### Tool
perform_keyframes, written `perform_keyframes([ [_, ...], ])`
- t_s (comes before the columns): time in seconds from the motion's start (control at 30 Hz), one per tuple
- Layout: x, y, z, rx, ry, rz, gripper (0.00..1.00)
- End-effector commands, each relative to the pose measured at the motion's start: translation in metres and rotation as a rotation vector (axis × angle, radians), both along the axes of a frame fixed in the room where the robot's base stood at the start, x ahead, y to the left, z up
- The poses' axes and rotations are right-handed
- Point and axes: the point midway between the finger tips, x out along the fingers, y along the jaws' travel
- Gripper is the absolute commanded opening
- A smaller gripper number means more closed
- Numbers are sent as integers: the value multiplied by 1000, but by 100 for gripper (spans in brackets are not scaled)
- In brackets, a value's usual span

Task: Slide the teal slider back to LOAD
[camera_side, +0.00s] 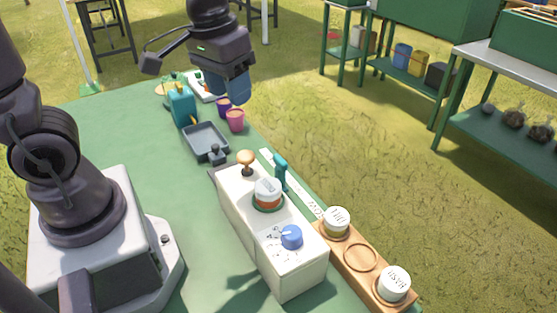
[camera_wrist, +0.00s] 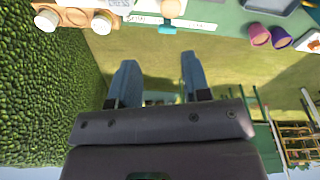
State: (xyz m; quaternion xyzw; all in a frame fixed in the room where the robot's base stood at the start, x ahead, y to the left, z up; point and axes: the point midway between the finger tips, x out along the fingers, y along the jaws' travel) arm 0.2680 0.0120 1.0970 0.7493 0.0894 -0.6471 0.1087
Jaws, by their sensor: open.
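The teal slider (camera_side: 281,172) stands up from a white strip (camera_side: 303,200) along the right side of a white machine box (camera_side: 255,232). In the wrist view the slider (camera_wrist: 167,27) is near the middle of the strip (camera_wrist: 201,25). The strip has printing toward its ends, too small to read, so I cannot tell which end is LOAD.
The box carries a wooden-knobbed lever (camera_side: 246,158), a labelled jar (camera_side: 267,192) and a blue dial (camera_side: 291,236). A wooden rack (camera_side: 378,278) with two white-lidded jars (camera_side: 336,222) lies along the right edge. A grey tray (camera_side: 206,140), purple and pink cups (camera_side: 235,121) and a teal bottle (camera_side: 182,105) stand farther back.

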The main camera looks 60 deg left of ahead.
Motion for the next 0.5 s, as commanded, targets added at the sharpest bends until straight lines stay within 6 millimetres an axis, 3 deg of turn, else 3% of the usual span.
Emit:
perform_keyframes([
  [0.3,79,18,-74,-38,180,712,44],
  [0.4,96,22,-83,-47,176,934,44],
  [0.5,108,24,-78,-70,143,1106,44],
])
